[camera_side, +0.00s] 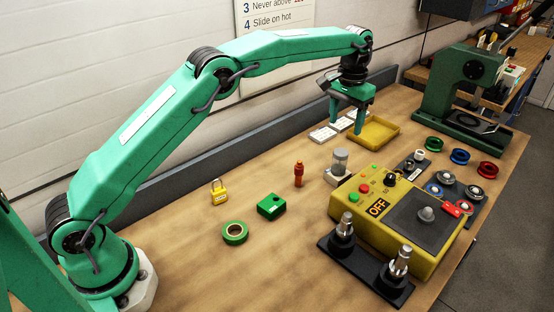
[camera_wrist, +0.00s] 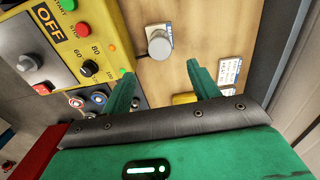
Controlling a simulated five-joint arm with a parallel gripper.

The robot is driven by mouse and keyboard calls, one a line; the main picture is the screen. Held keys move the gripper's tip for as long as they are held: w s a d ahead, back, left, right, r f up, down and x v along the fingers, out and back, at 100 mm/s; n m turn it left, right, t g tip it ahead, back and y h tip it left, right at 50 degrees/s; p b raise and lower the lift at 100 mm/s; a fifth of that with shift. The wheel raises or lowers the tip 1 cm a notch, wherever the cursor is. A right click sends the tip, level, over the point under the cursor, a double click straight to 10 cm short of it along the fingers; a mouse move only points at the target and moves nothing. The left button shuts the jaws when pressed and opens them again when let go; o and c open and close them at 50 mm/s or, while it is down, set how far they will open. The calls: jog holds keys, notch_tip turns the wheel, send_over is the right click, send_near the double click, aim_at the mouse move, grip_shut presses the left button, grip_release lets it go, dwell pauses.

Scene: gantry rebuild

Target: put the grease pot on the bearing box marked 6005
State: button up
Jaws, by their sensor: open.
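A grey cylindrical pot, which looks like the grease pot (camera_side: 340,160), stands upright beside the yellow control box. It shows from above in the wrist view (camera_wrist: 160,45). It appears to stand on a flat white box (camera_side: 334,178) with a blue edge, also visible in the wrist view (camera_wrist: 149,32). More flat white boxes (camera_side: 322,134) lie in a row at the back. Part of that row is in the wrist view (camera_wrist: 230,70). I cannot read the boxes' marks. My gripper (camera_side: 346,129) is open and empty, raised behind the pot, near the row of boxes.
A yellow tray (camera_side: 388,144) lies right of the row. The yellow control box (camera_side: 345,205) and black post stand (camera_side: 372,275) are in front. A red bottle-like object (camera_side: 298,173), padlock (camera_side: 219,196), green box (camera_side: 271,206) and green tape (camera_side: 234,233) lie left. A green press (camera_side: 460,85) stands back right.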

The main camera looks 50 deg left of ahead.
dwell(0.4)
jog(key=s+a+r+t, duration=0.1)
jog(key=s+a+r, duration=0.2)
jog(key=s+r, duration=0.45)
jog(key=s+a+r+t, duration=0.2)
jog(key=s+r, duration=0.4)
jog(key=s, duration=0.3)
jog(key=s+a+f+t, duration=0.1)
jog(key=s+f, duration=0.2)
jog(key=s, duration=0.8)
jog(key=s+a+f+t, duration=0.1)
jog(key=s+a+f, duration=0.1)
jog(key=s, duration=1)
jog(key=shift+a+f+t, duration=0.25)
jog(key=shift+f+t, duration=0.05)
jog(key=shift+f, duration=0.4)
